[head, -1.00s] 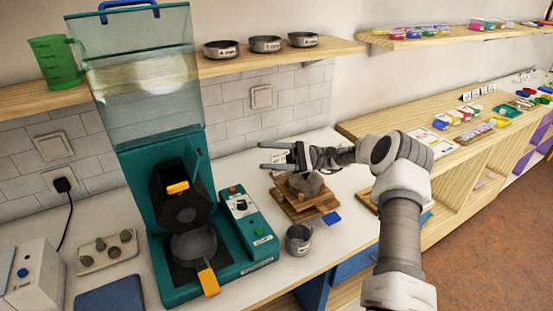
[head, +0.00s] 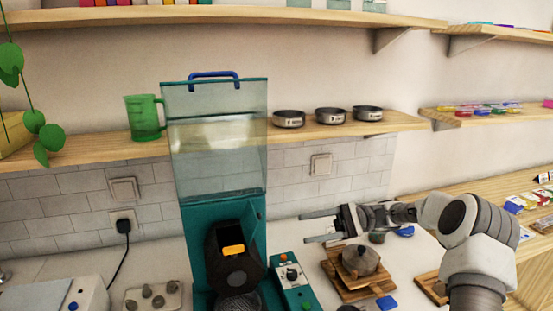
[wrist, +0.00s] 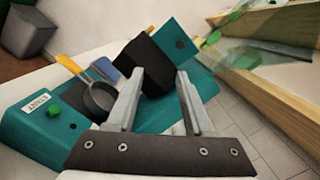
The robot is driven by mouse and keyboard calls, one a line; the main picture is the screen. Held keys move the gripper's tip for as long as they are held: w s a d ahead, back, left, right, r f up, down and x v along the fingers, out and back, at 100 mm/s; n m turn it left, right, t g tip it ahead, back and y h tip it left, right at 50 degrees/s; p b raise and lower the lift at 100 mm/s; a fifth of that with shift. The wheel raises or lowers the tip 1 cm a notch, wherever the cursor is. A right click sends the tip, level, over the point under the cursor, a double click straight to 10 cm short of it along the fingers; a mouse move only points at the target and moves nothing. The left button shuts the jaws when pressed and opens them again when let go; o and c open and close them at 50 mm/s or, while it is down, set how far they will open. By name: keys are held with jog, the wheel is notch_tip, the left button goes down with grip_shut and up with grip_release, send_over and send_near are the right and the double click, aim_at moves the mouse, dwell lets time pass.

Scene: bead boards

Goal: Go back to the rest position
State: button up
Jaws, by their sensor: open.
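My gripper (head: 318,227) is open and empty in the head view. It is held in the air above the counter, between the teal machine and the pot on its wooden boards. The wrist view shows both fingers of my gripper (wrist: 158,98) apart with nothing between them. Beyond the fingers there are the machine's teal body (wrist: 40,140), its black block and a dark pan (wrist: 97,98) with an orange handle.
The teal machine (head: 190,245) with its clear tank stands left of my gripper. A lidded pot (head: 360,262) sits on stacked wooden boards (head: 340,285) below. A shelf (head: 420,122) above holds a green jug (head: 144,118) and three small metal bowls.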

jog(key=s+a+r+n+t+h, duration=0.25)
jog(key=s+a+h, duration=0.35)
jog(key=s+h, duration=0.5)
jog(key=s+d+r+n+t+h, duration=0.1)
jog(key=s+d+t+h, duration=0.2)
jog(key=s, duration=0.5)
jog(key=s+d+r+n+t+h, duration=0.1)
jog(key=s+d+n+t+h, duration=0.1)
jog(key=s+d+t+h, duration=0.2)
jog(key=s+d+t, duration=0.2)
jog(key=s, duration=0.2)
jog(key=shift+s+d+r, duration=0.15)
jog(key=shift+s+r, duration=0.1)
jog(key=shift+s, duration=0.15)
jog(key=shift+d+n, duration=0.15)
jog(key=shift+n, duration=0.1)
